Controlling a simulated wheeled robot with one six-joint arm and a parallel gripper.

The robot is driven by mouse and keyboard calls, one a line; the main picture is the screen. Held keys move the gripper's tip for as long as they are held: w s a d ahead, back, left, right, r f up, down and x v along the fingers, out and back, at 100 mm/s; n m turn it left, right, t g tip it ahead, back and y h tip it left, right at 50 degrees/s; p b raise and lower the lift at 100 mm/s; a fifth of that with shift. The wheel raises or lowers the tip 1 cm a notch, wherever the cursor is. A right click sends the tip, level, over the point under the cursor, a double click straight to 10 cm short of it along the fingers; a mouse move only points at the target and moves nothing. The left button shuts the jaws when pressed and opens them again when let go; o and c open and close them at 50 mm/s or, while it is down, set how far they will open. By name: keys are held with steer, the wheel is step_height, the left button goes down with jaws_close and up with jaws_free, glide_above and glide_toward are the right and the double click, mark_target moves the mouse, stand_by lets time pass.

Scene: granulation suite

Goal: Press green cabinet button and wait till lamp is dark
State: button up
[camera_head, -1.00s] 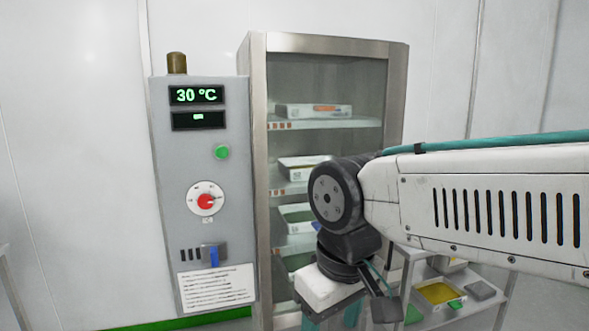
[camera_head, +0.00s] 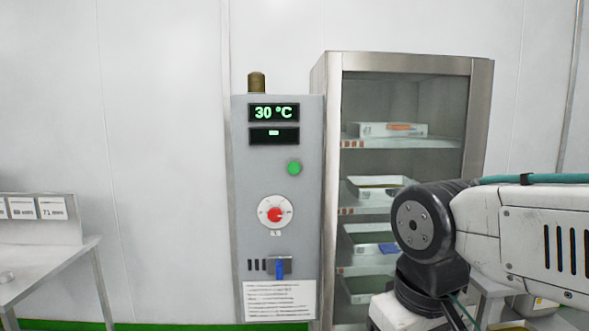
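The grey control cabinet (camera_head: 250,200) stands against the wall in the middle of the head view. Its round green button (camera_head: 294,167) sits on the right side of the panel, below the displays. The upper display (camera_head: 273,113) reads 30 °C, and the lower display (camera_head: 274,136) shows a short green dash. The lamp (camera_head: 257,83) on top is a dull brown-amber and looks unlit. A red knob (camera_head: 275,214) on a white dial and a blue switch (camera_head: 280,267) are lower down. My arm is at the lower right, apart from the button; my gripper's fingers are outside the picture.
A glass-fronted steel cabinet (camera_head: 483,110) with trays on shelves stands right of the panel, partly behind my arm. A white table (camera_head: 50,262) with label cards is at the left. The space before the panel looks clear.

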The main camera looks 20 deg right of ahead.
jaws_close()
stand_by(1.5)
